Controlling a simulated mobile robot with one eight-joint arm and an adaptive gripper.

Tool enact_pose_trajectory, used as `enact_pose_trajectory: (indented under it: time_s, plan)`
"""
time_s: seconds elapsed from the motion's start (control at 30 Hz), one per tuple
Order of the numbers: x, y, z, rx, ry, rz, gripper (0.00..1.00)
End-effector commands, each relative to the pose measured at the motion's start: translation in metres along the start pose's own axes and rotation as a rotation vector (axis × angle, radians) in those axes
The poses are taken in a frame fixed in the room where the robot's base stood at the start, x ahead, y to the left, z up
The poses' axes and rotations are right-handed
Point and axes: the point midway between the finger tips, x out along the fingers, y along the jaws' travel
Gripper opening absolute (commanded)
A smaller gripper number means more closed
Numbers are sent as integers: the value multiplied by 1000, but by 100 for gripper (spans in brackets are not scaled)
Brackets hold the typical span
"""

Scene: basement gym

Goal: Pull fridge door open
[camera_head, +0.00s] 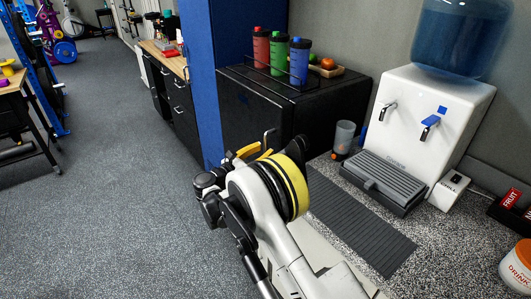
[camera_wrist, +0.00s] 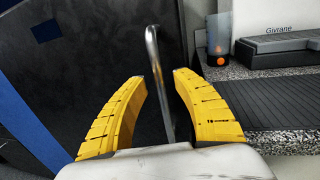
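The fridge is a black box (camera_head: 240,118) against the blue panel in the head view, with its dark door (camera_wrist: 85,65) filling the left of the wrist view. The door looks shut. A curved metal handle bar (camera_wrist: 155,60) stands out from the door. My gripper (camera_wrist: 160,77) has yellow ridged fingers spread apart, with the handle bar between them. I see a gap on both sides of the bar. In the head view my gripper (camera_head: 258,150) is in front of the fridge, and my wrist hides the lower part of the door.
Red, green and blue bottles (camera_head: 279,54) stand in a rack on the fridge. To the right, a speckled counter (camera_head: 340,161) holds a white water dispenser (camera_head: 425,115), its drip tray (camera_head: 382,178) and a clear tumbler (camera_head: 343,137). Grey floor (camera_head: 110,190) is free on the left.

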Motion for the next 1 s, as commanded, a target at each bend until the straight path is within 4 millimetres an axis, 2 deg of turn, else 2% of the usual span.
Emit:
enact_pose_trajectory:
  time_s: [0.13, 0.4, 0.47, 0.5, 0.53, 0.83, 1.0]
  plan:
    - [10, 0, 0, 0, 0, -1, 34]
    - [11, 0, 0, 1, 0, 0, 34]
    - [11, 0, 0, 1, 0, 0, 18]
    - [11, 0, 0, 1, 0, 0, 5]
    - [11, 0, 0, 1, 0, 0, 0]
    - [10, 0, 0, 1, 1, -4, 0]
    - [2, 0, 0, 1, 1, -22, 0]
